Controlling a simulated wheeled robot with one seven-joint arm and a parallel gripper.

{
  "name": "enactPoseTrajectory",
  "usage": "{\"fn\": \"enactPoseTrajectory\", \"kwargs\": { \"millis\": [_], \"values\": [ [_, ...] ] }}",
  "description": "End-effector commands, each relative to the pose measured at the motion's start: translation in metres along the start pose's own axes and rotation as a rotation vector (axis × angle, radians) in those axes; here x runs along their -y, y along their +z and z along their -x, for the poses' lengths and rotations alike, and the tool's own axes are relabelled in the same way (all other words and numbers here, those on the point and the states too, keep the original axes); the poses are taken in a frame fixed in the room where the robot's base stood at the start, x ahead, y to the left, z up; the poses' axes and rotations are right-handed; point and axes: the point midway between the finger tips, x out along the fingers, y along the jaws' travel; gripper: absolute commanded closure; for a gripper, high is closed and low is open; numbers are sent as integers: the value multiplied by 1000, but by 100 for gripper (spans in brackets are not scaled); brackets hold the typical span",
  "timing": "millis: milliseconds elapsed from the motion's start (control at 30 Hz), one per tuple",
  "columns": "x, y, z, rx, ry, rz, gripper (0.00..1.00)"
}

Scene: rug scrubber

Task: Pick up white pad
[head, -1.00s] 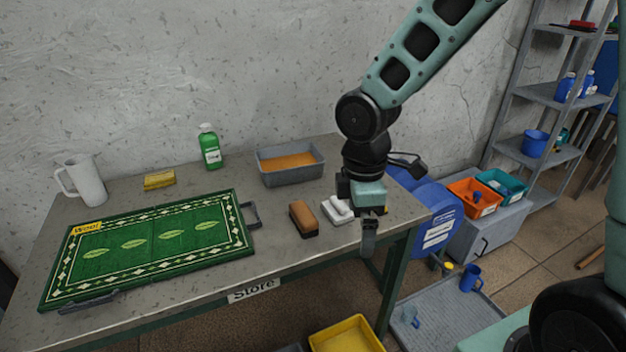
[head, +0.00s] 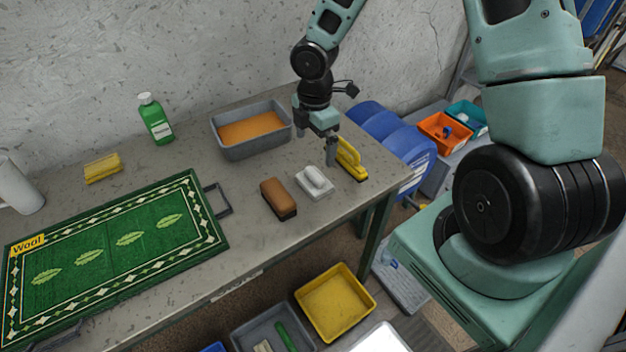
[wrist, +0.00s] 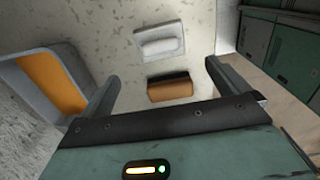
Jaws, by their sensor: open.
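The white pad (head: 314,184), a flat block with a raised white grip, lies on the grey table near its right end. It also shows in the wrist view (wrist: 160,42), at the top middle, beyond the brown brush. My gripper (head: 331,152) is open and empty, just behind and to the right of the pad in the head view, apart from it. In the wrist view my two fingers (wrist: 162,72) stand wide apart, with nothing between them in their grip.
The brown brush (head: 278,199) lies left of the pad. A yellow-handled brush (head: 351,160) lies right of it, close to my gripper. A grey tub (head: 250,146) with orange contents stands behind. A green rug (head: 120,250) covers the left. Crates, one yellow (head: 336,302), sit below the table's front edge.

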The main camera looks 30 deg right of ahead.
Motion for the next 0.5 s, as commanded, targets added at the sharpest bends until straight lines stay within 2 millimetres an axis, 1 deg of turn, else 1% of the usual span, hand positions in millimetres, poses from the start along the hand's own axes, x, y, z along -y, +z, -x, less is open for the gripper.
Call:
{"fn": "enactPoseTrajectory", "kwargs": {
  "millis": [33,200,300,500],
  "values": [
    [1,-2,-13,-1,-5,3,0],
    [1,-1,-44,0,-4,3,0],
    [0,-1,-55,0,-2,1,0],
    [0,-1,-67,0,-2,0,0]
  ]
}}
